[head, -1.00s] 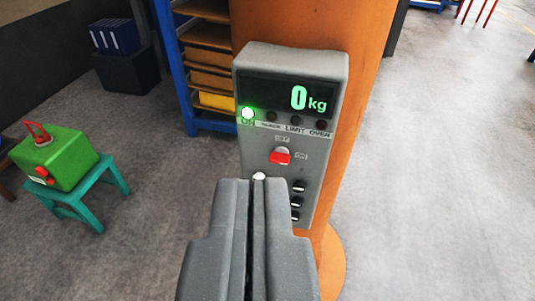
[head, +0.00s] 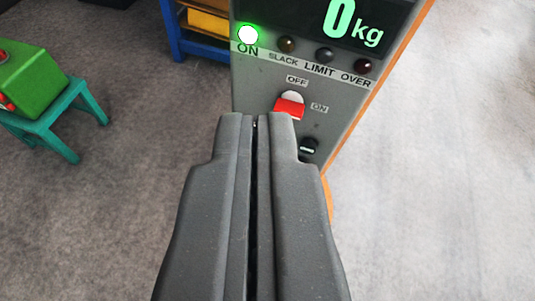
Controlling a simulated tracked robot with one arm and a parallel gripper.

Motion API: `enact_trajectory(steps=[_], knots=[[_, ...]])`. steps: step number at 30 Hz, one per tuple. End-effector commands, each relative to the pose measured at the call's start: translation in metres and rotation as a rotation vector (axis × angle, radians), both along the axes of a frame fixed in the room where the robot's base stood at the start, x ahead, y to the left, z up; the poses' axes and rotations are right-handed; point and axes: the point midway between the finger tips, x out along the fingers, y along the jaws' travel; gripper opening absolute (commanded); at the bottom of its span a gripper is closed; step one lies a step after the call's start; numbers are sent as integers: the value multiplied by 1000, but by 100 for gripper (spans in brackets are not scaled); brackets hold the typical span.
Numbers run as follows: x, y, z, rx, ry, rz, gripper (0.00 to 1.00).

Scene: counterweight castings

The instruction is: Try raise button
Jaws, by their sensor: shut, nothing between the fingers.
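The grey control box (head: 258,88) fills the upper middle of the head view, on an orange post. Its display (head: 345,20) reads 0 kg in green. A green lamp (head: 248,34) marked ON is lit; the SLACK, LIMIT and OVER lamps are dark. A red and white switch (head: 289,106) sits between the OFF and ON labels. A dark button (head: 308,147) shows just right of my fingertips. My gripper (head: 257,120) is shut and empty, its tips in front of the panel below the switch. It hides the lower panel and any other buttons. I cannot tell whether it touches the panel.
A green box (head: 28,82) sits on a teal stool (head: 55,122) at the left. A blue rack (head: 190,40) with a yellow bin (head: 208,22) stands behind the box.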

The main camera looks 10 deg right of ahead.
Motion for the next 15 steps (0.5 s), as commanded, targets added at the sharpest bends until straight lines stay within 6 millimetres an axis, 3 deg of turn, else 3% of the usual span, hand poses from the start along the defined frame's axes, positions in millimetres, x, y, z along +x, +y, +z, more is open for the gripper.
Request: enact_trajectory(steps=[1, 6, 12, 15], knots=[[19, 0, -27, -18, 42, 5, 0], [65, 2, -121, -90, 164, 37, 0], [96, 11, -222, -158, 284, 98, 0], [101, 16, -262, -183, 332, 128, 0]])
